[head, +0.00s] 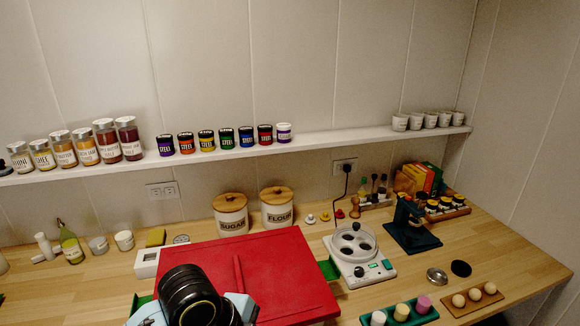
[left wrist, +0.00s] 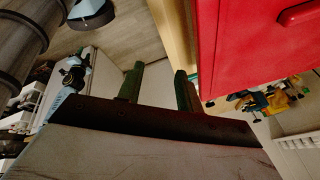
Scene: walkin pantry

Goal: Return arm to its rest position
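My left gripper (left wrist: 158,85) shows in the left wrist view with its two dark green fingers spread apart and nothing between them. It hangs beside a pale wooden edge and a large red panel with a raised handle (left wrist: 300,14). In the head view I cannot make out the left gripper's fingers. Only black and light blue arm parts of mine show at the bottom, in front of the red panel (head: 290,270). My right gripper is in neither view.
The wooden counter (head: 540,265) is crowded. Sugar (head: 230,215) and flour canisters (head: 278,208) stand behind the red panel. A white round appliance (head: 355,250) and an egg tray (head: 473,299) are at the right. A shelf (head: 330,138) with jars runs along the wall.

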